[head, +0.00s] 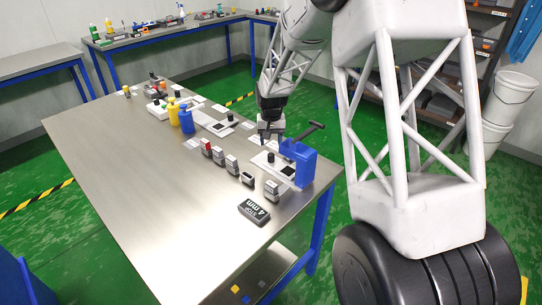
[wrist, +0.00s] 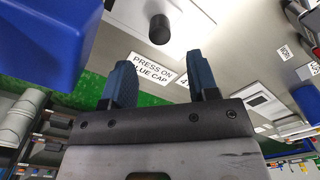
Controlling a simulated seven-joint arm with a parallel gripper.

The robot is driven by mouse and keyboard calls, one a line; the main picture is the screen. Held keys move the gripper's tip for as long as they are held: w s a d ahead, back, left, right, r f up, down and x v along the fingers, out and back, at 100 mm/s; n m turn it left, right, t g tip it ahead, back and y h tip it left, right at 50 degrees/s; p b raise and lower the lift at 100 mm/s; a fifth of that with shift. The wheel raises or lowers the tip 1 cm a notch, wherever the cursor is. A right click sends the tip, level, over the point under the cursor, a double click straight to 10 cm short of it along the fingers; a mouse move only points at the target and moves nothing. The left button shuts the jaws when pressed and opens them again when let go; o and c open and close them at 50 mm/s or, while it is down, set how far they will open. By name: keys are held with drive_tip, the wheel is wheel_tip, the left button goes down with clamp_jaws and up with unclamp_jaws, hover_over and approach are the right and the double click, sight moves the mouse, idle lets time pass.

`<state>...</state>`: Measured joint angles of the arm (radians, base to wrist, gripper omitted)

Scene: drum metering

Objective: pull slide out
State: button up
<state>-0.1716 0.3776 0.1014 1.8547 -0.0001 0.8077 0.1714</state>
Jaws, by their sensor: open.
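My gripper (head: 271,136) hangs over the far right part of the steel table in the head view, with its jaws apart and nothing between them. In the wrist view my gripper (wrist: 160,78) shows two blue fingers. A black upright knob (wrist: 158,28) stands beyond the fingertips on a white slide plate (wrist: 190,22); it is apart from them. In the head view the knob (head: 271,157) is just below my gripper, on the white plate (head: 259,160). A black square (head: 287,171) lies on the plate beside a blue container (head: 303,165).
A black T-shaped handle (head: 314,128) rises at the blue container, close to my gripper. Several small blocks (head: 231,164) stand in a row, and a black "4 mm STOP" block (head: 254,211) lies nearer. The steel table's (head: 130,165) left part is clear.

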sight(271, 154)
drive_tip(key=shift+f, duration=3.7)
drive_tip(key=shift+c, duration=0.3)
clamp_jaws()
